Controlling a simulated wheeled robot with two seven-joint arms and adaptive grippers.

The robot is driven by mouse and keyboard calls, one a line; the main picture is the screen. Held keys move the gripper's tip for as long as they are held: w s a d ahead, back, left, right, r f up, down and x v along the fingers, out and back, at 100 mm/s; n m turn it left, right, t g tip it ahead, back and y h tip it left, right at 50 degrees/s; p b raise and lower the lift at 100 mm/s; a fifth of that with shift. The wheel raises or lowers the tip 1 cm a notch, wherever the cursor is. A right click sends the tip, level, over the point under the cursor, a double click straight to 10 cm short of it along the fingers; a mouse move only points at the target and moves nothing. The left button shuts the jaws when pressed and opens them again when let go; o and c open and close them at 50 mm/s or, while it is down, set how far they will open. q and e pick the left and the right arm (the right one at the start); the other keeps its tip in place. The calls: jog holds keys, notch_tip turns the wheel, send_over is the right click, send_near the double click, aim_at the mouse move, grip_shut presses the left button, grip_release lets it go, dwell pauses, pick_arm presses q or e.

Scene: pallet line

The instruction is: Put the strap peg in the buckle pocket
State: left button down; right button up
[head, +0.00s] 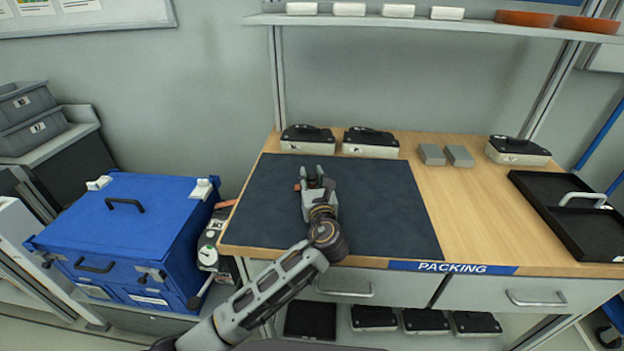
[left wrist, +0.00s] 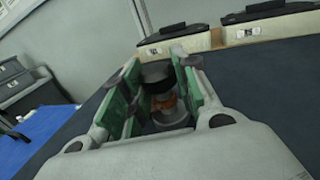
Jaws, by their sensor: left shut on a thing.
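My left gripper (head: 316,176) is over the dark mat (head: 380,205) on the bench, pointing toward the back. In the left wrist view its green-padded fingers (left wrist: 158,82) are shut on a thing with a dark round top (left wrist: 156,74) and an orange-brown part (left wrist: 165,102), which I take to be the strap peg. The fingers hide much of it. A little orange shows beside the gripper in the head view. I cannot pick out the buckle pocket for certain. A grey device with dials and a lever (head: 208,257) stands between the blue case and the bench. My right gripper is out of view.
A blue case (head: 135,222) stands left of the bench. Black-lidded boxes (head: 308,139) line the mat's back edge. Two small grey blocks (head: 432,154) and a black tray (head: 572,217) are to the right. Much of the mat and the wood beside it is clear.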

aim_at(313, 182)
pick_arm(q)
jog(key=c, duration=1.1)
grip_release()
jog(key=shift+f, duration=0.1)
jog(key=shift+s+d, duration=0.1)
jog(key=shift+s, duration=0.25)
jog(key=p+v, duration=0.1)
jog(key=v, duration=0.4)
jog(key=shift+s+d, duration=0.1)
jog(key=shift+s, duration=0.3)
jog(key=shift+s+d, duration=0.15)
jog(key=shift+s, duration=0.35)
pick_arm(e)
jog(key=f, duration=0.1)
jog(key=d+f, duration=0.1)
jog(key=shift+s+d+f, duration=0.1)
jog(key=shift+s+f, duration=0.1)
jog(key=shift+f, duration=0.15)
pick_arm(q)
jog(key=shift+o, duration=0.5)
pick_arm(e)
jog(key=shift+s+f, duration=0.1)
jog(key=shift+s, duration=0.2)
